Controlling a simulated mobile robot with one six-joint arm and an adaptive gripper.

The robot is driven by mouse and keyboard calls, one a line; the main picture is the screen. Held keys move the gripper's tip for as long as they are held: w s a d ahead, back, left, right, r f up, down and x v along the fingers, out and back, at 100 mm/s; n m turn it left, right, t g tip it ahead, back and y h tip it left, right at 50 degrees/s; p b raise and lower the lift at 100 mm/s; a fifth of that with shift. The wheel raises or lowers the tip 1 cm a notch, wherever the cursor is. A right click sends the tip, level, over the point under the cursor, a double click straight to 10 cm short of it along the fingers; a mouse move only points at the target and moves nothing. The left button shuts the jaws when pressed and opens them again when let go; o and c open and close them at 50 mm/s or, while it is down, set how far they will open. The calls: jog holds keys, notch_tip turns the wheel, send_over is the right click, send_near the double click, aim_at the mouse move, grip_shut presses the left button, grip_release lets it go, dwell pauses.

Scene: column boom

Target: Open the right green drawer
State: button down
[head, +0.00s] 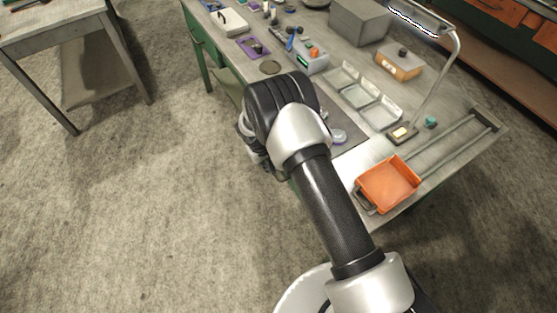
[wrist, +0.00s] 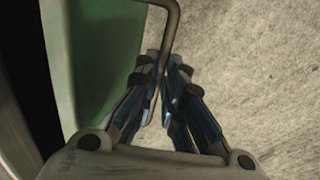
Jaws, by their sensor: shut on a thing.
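In the wrist view a green drawer front (wrist: 105,55) fills the upper left. A thin metal bar handle (wrist: 173,22) comes down from the top and runs between the fingers. My gripper (wrist: 164,72) is shut on this handle, and the fingers hide part of it. In the head view my arm covers the gripper, the handle and most of the bench's near side. I cannot tell from these frames how far the drawer is pulled out.
The workbench (head: 350,145) carries an orange tray (head: 388,184), a clear divided tray (head: 364,96), a grey box (head: 360,20) and a lamp (head: 450,65). Another table (head: 50,42) stands at the upper left. The floor (head: 140,210) left of my arm is clear.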

jog(key=s+a+b, duration=0.2)
jog(key=s+a, duration=0.4)
jog(key=a, duration=0.4)
jog(key=s+a+b, duration=0.3)
jog(key=s+a, duration=0.4)
jog(key=a, duration=0.3)
jog(key=shift+s, duration=0.3)
jog(key=c, duration=1.7)
grip_release()
jog(key=r, duration=0.4)
jog(key=a+r, duration=0.1)
jog(key=r, duration=0.3)
jog(key=s+a+r, duration=0.1)
jog(key=r, duration=0.2)
jog(key=shift+s+r, duration=0.1)
jog(key=shift+r, duration=0.3)
